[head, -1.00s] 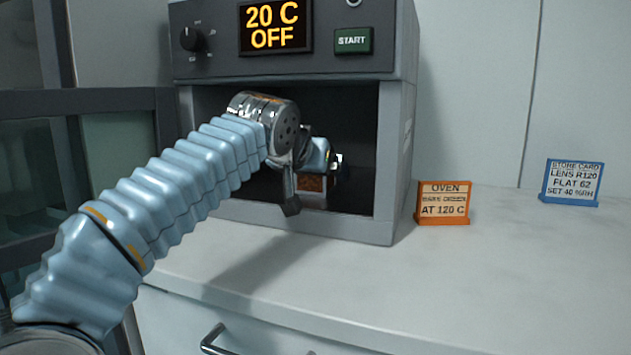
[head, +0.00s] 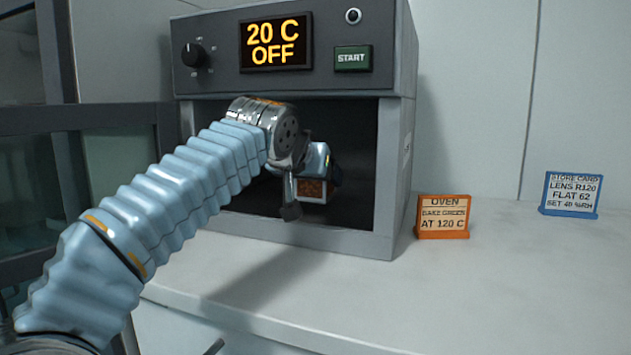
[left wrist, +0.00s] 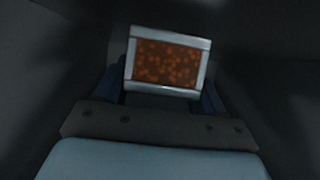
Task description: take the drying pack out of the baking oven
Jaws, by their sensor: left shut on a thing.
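The baking oven (head: 396,170) stands on the bench with its front open and a dark chamber inside. Its display (head: 276,45) reads 20 C OFF. The drying pack (head: 312,190), a light-framed block with an orange-brown beaded window, is inside the oven mouth. In the left wrist view the drying pack (left wrist: 167,60) sits slightly tilted between the two fingers. My left gripper (left wrist: 165,85) is shut on it, and the pack appears held off the oven floor. The wrist hides part of the pack in the head view. My right gripper is not in view.
An orange oven card (head: 443,217) reading AT 120 C stands right of the oven. A blue store card (head: 570,194) stands farther right. The bench top (head: 500,275) in front is clear. A dark-framed glass door or cabinet (head: 85,160) is at the left.

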